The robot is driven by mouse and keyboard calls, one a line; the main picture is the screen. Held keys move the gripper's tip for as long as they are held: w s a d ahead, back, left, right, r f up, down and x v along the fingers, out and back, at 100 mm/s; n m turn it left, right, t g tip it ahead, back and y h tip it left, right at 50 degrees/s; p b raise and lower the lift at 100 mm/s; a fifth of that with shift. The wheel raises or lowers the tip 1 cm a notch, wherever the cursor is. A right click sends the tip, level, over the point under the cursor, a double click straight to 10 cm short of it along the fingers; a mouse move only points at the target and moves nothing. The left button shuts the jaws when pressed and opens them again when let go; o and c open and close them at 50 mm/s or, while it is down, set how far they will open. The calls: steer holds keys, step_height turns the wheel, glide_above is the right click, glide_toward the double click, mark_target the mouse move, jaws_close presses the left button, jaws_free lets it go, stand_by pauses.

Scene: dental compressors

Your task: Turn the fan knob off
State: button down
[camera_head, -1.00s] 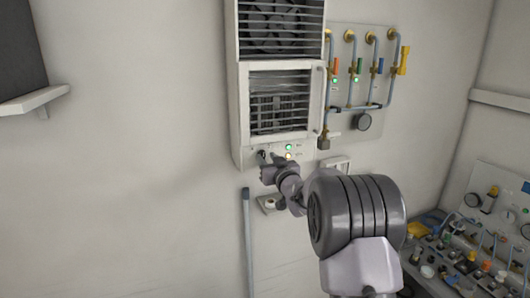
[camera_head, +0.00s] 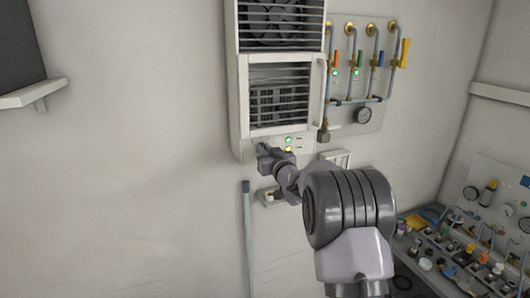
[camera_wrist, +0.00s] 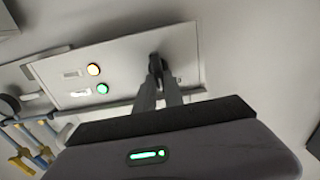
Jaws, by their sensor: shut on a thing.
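The fan unit (camera_head: 241,110) is a white wall-mounted box with dark louvred grilles and a control strip along its bottom. The dark fan knob (camera_wrist: 154,62) is on this light panel (camera_wrist: 125,62) in the wrist view. My gripper (camera_head: 262,153) is at the left part of the strip in the head view and hides the knob there. In the wrist view my gripper (camera_wrist: 157,72) has its two narrow fingers closed on the knob. The knob's exact angle is hard to read behind the fingertips.
A green light (camera_head: 288,139) and a yellow light (camera_head: 288,149) glow beside the knob. A pipe panel (camera_head: 345,60) with coloured valves and a gauge (camera_head: 363,115) is to the right. A grey vertical pipe (camera_head: 247,235) runs below. A cluttered bench is at lower right.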

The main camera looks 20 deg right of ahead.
steer(key=shift+a+f+n+b, duration=0.1)
steer(key=shift+a+n+b, duration=0.05)
steer(key=shift+n+b, duration=1.45)
steer(key=shift+a+f+n+b, duration=0.15)
steer(key=shift+n+b, duration=1.1)
steer(key=shift+b, duration=0.7)
steer(key=shift+a+f+n+b, duration=0.1)
steer(key=shift+a+n+b, duration=0.05)
steer(key=shift+n+b, duration=1.45)
steer(key=shift+r, duration=0.1)
steer(key=c, duration=1.4)
jaws_free()
steer(key=shift+w, duration=0.1)
steer(key=shift+c, duration=0.2)
steer(key=s+b, duration=0.3)
steer(key=s, duration=1.4)
steer(key=shift+s, duration=0.25)
